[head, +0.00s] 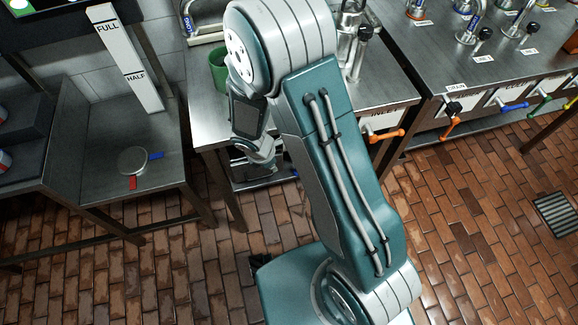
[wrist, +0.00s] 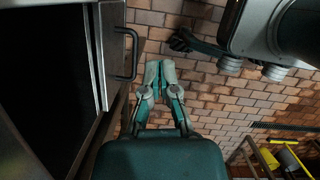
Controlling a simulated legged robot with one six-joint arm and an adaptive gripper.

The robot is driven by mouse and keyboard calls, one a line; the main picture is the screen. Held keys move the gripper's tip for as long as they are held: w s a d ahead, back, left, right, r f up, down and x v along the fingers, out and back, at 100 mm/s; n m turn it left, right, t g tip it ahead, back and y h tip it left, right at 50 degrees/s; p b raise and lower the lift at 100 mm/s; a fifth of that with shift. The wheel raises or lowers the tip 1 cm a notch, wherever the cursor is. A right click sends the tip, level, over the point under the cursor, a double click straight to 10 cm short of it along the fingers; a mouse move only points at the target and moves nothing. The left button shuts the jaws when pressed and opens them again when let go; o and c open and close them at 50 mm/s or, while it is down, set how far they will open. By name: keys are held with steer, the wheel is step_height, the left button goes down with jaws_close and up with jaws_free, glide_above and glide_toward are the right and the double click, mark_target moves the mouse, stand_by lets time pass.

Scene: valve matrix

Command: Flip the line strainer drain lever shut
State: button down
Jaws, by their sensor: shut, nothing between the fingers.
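My gripper (wrist: 160,73) is shut and empty in the wrist view, its two fingertips together above the brick floor. In the head view my arm hides part of the gripper, and its end hangs by the front of the middle steel bench. A DRAIN label (head: 456,87) sits on the right bench above an orange lever with a black knob (head: 453,116). I cannot tell for sure that this is the line strainer drain lever. My gripper is well to its left and apart from it. No lever shows clearly in the wrist view.
An orange lever (head: 384,135) is under the INLET label; a blue lever (head: 515,107) is on the right bench. A green cup (head: 219,72) stands on the middle bench (head: 212,122). A steel door with a handle (wrist: 130,55) is left in the wrist view. Brick floor is open in front.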

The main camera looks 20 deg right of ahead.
steer(key=w+d+f, duration=0.1)
steer(key=d+f, duration=0.4)
steer(key=shift+d, duration=0.15)
